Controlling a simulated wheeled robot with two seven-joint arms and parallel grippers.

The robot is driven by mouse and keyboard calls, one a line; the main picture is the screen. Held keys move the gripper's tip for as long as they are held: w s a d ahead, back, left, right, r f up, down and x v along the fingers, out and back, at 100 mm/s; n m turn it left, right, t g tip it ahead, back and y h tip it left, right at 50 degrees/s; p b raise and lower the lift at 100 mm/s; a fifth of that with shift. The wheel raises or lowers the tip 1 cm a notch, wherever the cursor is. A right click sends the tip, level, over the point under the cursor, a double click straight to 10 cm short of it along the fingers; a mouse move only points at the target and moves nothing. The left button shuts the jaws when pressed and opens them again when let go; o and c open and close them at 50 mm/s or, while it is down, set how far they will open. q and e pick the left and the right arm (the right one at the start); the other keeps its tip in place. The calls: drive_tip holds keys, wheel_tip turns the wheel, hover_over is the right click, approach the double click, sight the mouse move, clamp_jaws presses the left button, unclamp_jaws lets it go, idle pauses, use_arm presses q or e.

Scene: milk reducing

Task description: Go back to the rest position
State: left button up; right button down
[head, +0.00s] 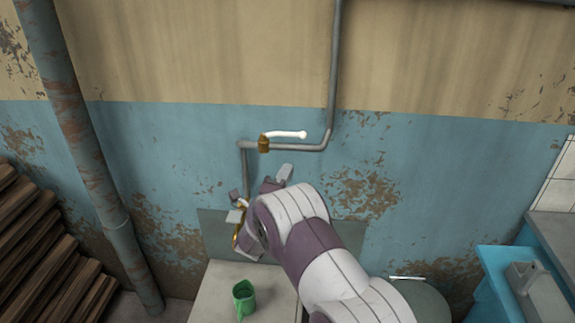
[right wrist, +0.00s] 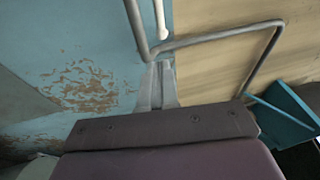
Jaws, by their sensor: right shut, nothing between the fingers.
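My right gripper (head: 285,171) is raised in front of the wall, on the arm that comes in from the lower right. Its fingers are shut and empty; they show together in the right wrist view (right wrist: 157,85). The fingertips are below a brass valve (head: 264,144) with a white lever (head: 286,134), with a visible gap in the head view. The lever lies roughly level, pointing right. It also shows in the right wrist view (right wrist: 161,20), beyond the fingertips. My left gripper is not in view.
A grey pipe (head: 333,70) runs down the wall to the valve. A brass spout (head: 239,238) is partly hidden by my gripper. A green mug (head: 243,298) stands on a pale top (head: 212,285) below. Wooden slats (head: 40,250) lie left; a blue unit (head: 493,262) stands right.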

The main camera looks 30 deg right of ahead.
drive_tip(key=s+a+f+n+g+y, duration=0.3)
drive_tip(key=s+a+f+n+y, duration=0.1)
drive_tip(key=a+f+n+y, duration=0.85)
drive_tip(key=s+a+f+n+g+y, duration=0.1)
drive_tip(key=s+a+n+g, duration=0.15)
drive_tip(key=s+n, duration=0.4)
drive_tip(key=s+a+f+n+g+y, duration=0.1)
drive_tip(key=s+a+n+g+y, duration=0.1)
drive_tip(key=s+n+g, duration=0.45)
drive_tip(key=s+r+n+p, duration=0.1)
drive_tip(key=s+r, duration=0.5)
drive_tip(key=s, duration=0.6)
drive_tip(key=shift+s+d+r+n+p, duration=0.2)
drive_tip(key=shift+s+n+p, duration=0.2)
drive_tip(key=shift+n, duration=0.25)
